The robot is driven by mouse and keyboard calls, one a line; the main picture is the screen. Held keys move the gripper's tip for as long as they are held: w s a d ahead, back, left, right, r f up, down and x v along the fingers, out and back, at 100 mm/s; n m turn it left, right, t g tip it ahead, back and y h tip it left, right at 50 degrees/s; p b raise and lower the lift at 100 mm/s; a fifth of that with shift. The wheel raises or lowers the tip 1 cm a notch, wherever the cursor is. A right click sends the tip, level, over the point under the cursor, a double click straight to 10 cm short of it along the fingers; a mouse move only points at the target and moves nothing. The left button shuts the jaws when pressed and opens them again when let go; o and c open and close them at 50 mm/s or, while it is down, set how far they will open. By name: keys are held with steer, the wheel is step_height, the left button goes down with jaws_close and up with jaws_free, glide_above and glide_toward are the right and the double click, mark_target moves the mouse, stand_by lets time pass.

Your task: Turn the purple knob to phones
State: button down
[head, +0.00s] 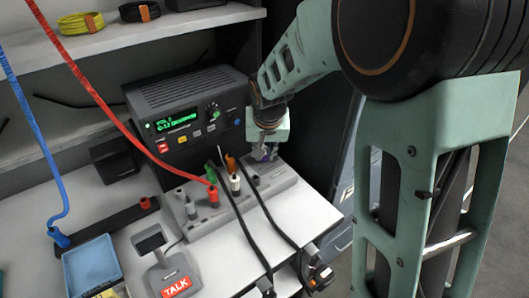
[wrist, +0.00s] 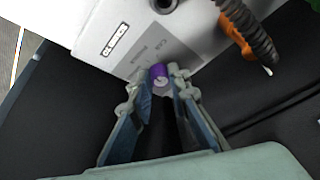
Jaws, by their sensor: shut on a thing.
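The purple knob (wrist: 159,75) sits between the fingertips of my gripper (wrist: 160,82) in the wrist view. The fingers are closed around it from both sides. The knob is on the end of a grey panel (wrist: 135,38) with printed labels beside it; one label seems to read phones, but the print is upside down and small. Which label the knob points to cannot be told.
Red, green, white and orange plugs with cables stand in the panel left of my gripper, the orange one (head: 231,164) nearest. A radio (head: 197,117) with a green display stands behind. A TALK pedal (head: 172,275) and a blue tray (head: 92,264) lie front left.

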steer(key=c, duration=1.8)
jaws_free()
steer(key=v, duration=1.2)
